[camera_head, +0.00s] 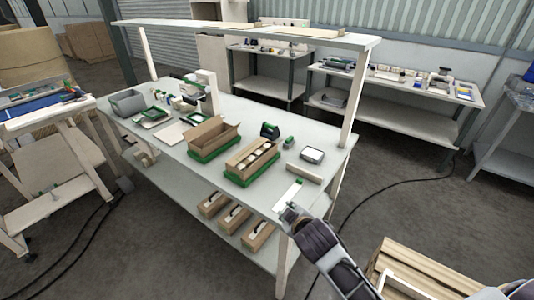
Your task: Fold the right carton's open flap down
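The right carton (232,165) is a brown box with its top open, standing in a green tray (240,182) on the workbench. Several pale items (252,159) show inside it in a row. Its flap is too small to make out clearly. The left carton (198,143), also brown and open, stands beside it in another green tray (203,156). My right gripper (287,211) is at the bench's front right corner, to the right of and nearer than the right carton, apart from it. Its fingers are too small to read. My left gripper is out of view.
A white strip (289,194) lies just beyond my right gripper. A pale block (304,173) and a dark-framed device (312,155) lie right of the cartons. A shelf (250,35) on posts spans above the bench (330,160). A wooden crate (425,268) stands at lower right.

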